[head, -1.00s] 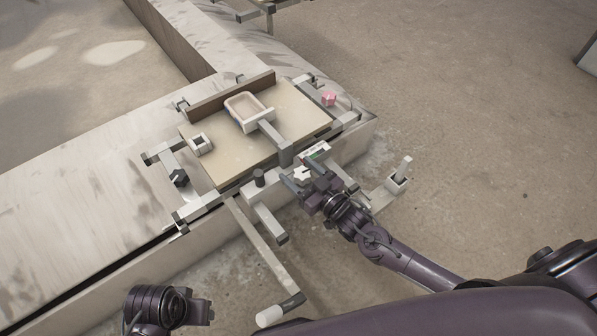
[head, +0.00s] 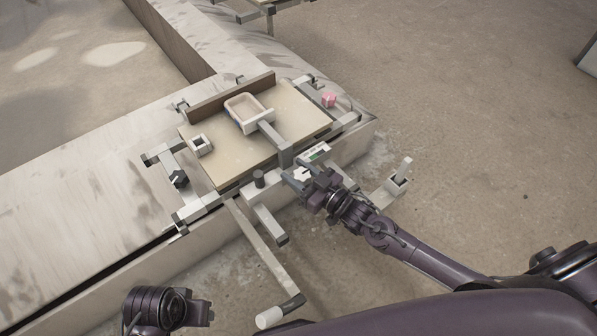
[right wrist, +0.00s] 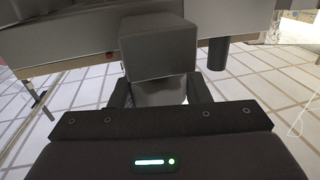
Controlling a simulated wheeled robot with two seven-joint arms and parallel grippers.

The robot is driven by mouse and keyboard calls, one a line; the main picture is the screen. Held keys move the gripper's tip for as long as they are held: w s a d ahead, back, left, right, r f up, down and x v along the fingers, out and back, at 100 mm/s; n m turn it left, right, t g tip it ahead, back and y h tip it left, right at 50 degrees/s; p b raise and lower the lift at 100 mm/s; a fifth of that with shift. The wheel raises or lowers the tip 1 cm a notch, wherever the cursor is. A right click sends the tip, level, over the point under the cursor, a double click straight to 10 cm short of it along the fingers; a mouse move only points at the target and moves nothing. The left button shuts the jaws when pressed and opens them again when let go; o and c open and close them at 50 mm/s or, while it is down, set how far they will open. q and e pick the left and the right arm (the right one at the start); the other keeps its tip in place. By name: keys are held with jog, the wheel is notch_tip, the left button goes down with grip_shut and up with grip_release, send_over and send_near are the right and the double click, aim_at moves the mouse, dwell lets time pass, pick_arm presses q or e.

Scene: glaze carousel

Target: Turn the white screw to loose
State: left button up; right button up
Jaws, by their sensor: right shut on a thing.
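The white screw (head: 301,173) is a small star-shaped knob at the front edge of the fixture, near the green-marked label (head: 315,152). My right gripper (head: 304,180) is shut on it, with a finger on either side. In the right wrist view, the two dark fingers (right wrist: 158,92) close on a pale piece (right wrist: 160,96), which is mostly hidden below a grey block (right wrist: 158,48). My left gripper is not clearly seen; only a part of my left arm shows at the bottom left of the head view.
A beige board (head: 222,170) carries a tray (head: 243,113) and a small square block (head: 201,145). A pink block (head: 328,99) sits at the right. A long lever with a white end (head: 270,318) sticks out in front.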

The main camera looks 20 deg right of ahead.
aim_at(309, 182)
jog(key=o, duration=1)
jog(key=shift+s+d, duration=0.2)
jog(key=shift+s, duration=0.1)
jog(key=v, duration=0.2)
jog(key=shift+s+d+p, duration=0.2)
jog(key=shift+s+p, duration=0.15)
pick_arm(q)
jog(key=shift+w+a+f, duration=0.15)
jog(key=shift+f, duration=1.4)
pick_arm(e)
jog(key=shift+v, duration=2.1)
